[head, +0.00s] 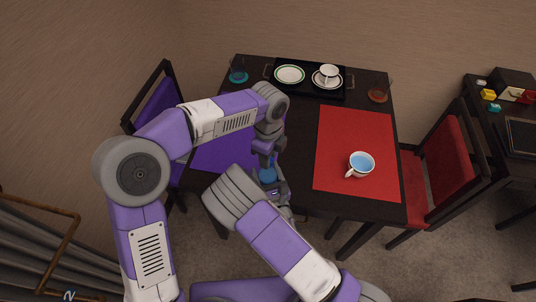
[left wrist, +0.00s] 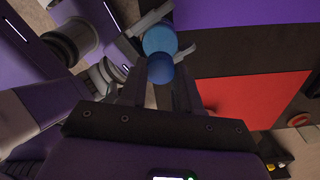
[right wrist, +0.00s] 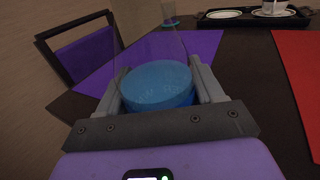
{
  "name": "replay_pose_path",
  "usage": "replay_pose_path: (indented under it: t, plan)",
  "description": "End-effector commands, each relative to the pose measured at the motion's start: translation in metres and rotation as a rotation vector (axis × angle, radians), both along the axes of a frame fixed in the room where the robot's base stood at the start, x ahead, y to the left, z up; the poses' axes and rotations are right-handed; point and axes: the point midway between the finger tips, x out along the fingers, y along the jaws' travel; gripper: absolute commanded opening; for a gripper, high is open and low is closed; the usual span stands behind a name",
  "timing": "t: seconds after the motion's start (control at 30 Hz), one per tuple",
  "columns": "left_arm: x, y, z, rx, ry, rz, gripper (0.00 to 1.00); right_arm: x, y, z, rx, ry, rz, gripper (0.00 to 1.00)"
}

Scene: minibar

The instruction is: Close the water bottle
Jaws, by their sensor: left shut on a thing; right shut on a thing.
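The water bottle (right wrist: 157,85) is clear, with blue water in its lower part. In the right wrist view it stands between the fingers of my right gripper (right wrist: 160,88), which is shut on it; its top is out of frame. The bottle's blue part (head: 268,174) also shows in the head view, near the table's front edge. My left gripper (head: 266,158) points down from above the bottle. In the left wrist view its fingers are shut on a darker blue round piece (left wrist: 160,69), apparently the cap, in line with the bottle (left wrist: 160,39). Whether cap and neck touch is unclear.
The dark table (head: 304,199) carries a purple mat (head: 215,157), a red mat (head: 350,130) with a cup of blue liquid (head: 361,164), a tray (head: 305,89) with dishes, and two glasses at the back corners. Chairs stand left (head: 160,100) and right (head: 448,165).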

Motion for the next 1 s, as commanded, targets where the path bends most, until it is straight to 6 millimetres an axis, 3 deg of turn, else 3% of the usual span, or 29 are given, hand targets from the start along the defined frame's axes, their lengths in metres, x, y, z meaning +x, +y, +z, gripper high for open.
replay_pose_path:
  t: [0.6,0.7,0.87,0.9,1.0]
  plan:
    - [0.0000,0.0014,-0.0006,-0.001,0.000,-1.254,0.05,0.0000,-0.0001,0.0002,0.000,0.000,0.000,0.00]
    - [0.0000,0.0015,-0.0007,0.000,0.001,-1.402,0.05,0.0000,-0.0001,0.0002,0.000,0.000,0.000,0.00]
    - [0.0000,0.0013,-0.0004,0.001,0.000,-1.400,0.05,0.0000,-0.0001,0.0002,0.000,0.000,0.000,0.00]
    - [0.0000,0.0013,-0.0004,0.001,0.000,-1.399,0.39,0.0000,-0.0001,0.0002,0.000,-0.001,0.000,0.00]
    - [0.0000,0.0013,-0.0004,0.001,0.000,-1.398,0.54,0.0000,-0.0001,0.0003,0.000,-0.001,0.000,0.00]
